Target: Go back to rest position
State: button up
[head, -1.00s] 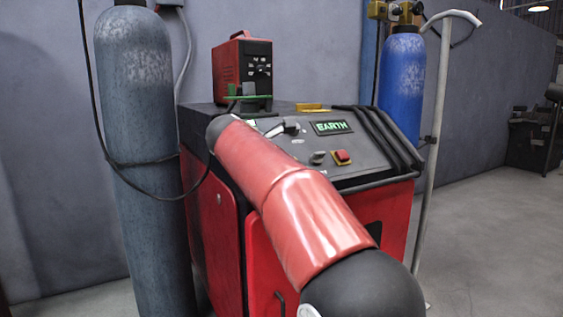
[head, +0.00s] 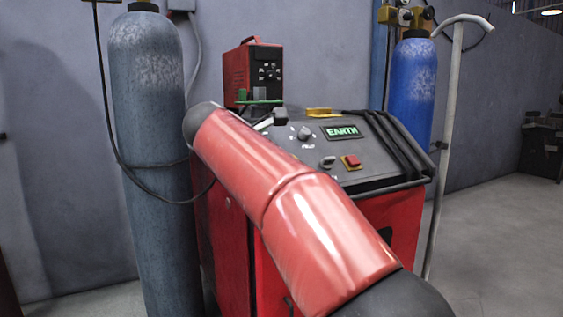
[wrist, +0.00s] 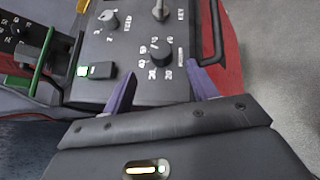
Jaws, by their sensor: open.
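My gripper (wrist: 162,84) shows in the wrist view as two purple fingers, spread apart with nothing between them. It faces the dark control panel (wrist: 130,40) of a red machine, with a black knob (wrist: 160,54) seen just beyond the gap. I cannot tell whether the fingers touch the panel. In the head view my red arm reaches across the front of the red machine (head: 228,235), and my gripper is hidden there.
A small red unit (head: 252,72) with a green part in front stands on the machine. A yellow piece (head: 320,113) lies behind the panel. A grey gas cylinder (head: 150,200) stands left, a blue one (head: 412,90) right. Clear floor (head: 490,250) lies to the right.

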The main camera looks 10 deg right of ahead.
jog(key=s+d+f+m+g+y, duration=0.2)
jog(key=s+d+f+m+y, duration=0.1)
jog(key=s+f+m, duration=0.7)
jog(key=s+d+f+m+g+y, duration=0.2)
jog(key=s+f+m+y, duration=0.3)
jog(key=s+f+m, duration=0.5)
jog(key=s+d+f, duration=0.1)
jog(key=s+f, duration=0.7)
jog(key=s, duration=0.4)
jog(key=shift+s+f+y, duration=0.2)
jog(key=shift+f+y, duration=0.1)
jog(key=shift+s+a+f, duration=0.1)
jog(key=shift+f, duration=0.1)
jog(key=shift+c, duration=0.5)
